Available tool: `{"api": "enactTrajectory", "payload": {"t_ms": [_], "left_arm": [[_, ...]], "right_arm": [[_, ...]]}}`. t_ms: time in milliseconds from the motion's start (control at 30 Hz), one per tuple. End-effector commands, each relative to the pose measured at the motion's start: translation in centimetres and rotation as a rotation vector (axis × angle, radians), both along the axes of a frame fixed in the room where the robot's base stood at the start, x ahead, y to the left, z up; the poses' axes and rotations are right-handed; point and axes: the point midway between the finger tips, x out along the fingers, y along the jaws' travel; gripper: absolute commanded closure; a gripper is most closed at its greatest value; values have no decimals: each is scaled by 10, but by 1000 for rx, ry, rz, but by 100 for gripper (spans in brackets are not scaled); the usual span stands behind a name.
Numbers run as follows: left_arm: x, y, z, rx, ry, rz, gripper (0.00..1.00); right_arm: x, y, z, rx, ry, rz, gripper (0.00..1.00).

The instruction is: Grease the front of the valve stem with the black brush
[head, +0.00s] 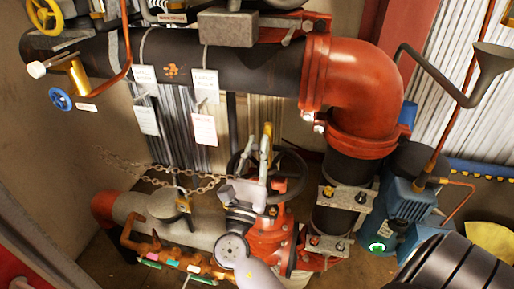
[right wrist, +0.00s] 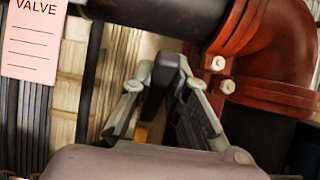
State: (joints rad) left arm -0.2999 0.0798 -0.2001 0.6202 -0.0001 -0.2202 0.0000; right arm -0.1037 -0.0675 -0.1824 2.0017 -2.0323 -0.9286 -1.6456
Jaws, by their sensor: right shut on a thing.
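My right gripper (head: 257,158) reaches up from the bottom centre of the head view, in front of the valve's dark handwheel (head: 301,172). It is shut on a dark, narrow thing, which I take to be the black brush (right wrist: 158,85), seen between the fingers in the right wrist view. The brush's bristles cannot be made out. The red valve body (head: 270,243) is below the handwheel, partly behind my arm. The valve stem cannot be made out clearly; a yellow-orange piece (right wrist: 141,133) shows behind the fingers. Contact with the stem cannot be told. My left gripper is out of view.
A thick black pipe (head: 230,72) with a red elbow (head: 355,85) runs above and right of the gripper. Paper tags (head: 205,130) hang from it. A chain (head: 150,177) hangs at left. A blue pump (head: 403,210) stands at right, and a grey pipe (head: 205,228) lies low.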

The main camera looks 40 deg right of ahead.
Motion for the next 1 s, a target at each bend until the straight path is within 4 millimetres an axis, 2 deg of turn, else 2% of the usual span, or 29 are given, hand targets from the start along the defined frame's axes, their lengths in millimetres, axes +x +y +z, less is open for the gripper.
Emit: {"api": "enactTrajectory", "payload": {"t_ms": [500,833,1000], "left_arm": [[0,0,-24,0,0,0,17],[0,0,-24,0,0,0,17],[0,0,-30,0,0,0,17]], "right_arm": [[1,-1,-28,0,0,0,100],[1,-1,-27,0,0,0,100],[1,-1,-35,0,0,0,100]]}}
